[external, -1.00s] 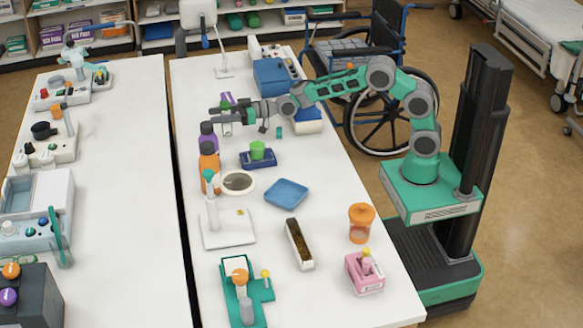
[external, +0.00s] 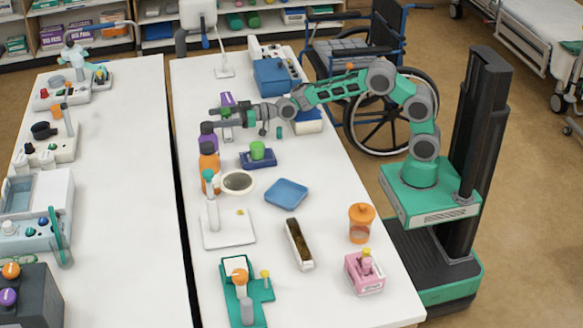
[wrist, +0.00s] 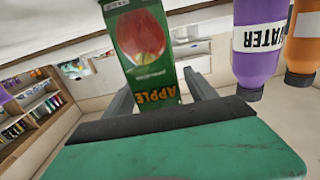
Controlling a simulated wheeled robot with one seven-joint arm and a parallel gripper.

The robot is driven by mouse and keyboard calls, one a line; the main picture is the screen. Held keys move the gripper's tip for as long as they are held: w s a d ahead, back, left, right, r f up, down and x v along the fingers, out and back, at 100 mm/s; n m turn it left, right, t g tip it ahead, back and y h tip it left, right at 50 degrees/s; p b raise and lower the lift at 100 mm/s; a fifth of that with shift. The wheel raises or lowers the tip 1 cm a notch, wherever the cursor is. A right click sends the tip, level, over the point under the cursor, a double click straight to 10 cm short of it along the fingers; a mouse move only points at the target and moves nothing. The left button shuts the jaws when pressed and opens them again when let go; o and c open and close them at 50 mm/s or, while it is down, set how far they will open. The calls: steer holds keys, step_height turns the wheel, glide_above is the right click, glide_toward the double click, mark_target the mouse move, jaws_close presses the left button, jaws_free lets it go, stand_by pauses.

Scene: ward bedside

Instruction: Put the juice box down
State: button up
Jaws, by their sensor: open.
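The juice box is a green carton with a red apple and the word APPLE. In the wrist view the juice box (wrist: 146,50) shows upside down between the two fingers of my gripper. My gripper (external: 218,118) is open around its upper part, with a finger on either side. In the external view the gripper is level, low over the far left part of the near table (external: 330,230). There the box is mostly hidden by the fingers, and its contact with the table is hard to make out.
A purple water bottle (external: 208,134) and an orange bottle (external: 209,163) stand close in front of the gripper. Bare table lies right of the dish.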

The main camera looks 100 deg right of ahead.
mark_target(227, 111)
steer(key=shift+f, duration=0.1)
steer(key=shift+r+p, duration=0.3)
steer(key=shift+p, duration=0.15)
steer(key=shift+s+r+p, duration=0.25)
steer(key=shift+s+p, duration=0.1)
steer(key=shift+s, duration=0.4)
steer(key=shift+s+r, duration=0.8)
steer(key=shift+s, duration=0.05)
step_height(227, 111, up, 6)
steer(key=shift+w+f, duration=0.1)
steer(key=shift+f, duration=0.1)
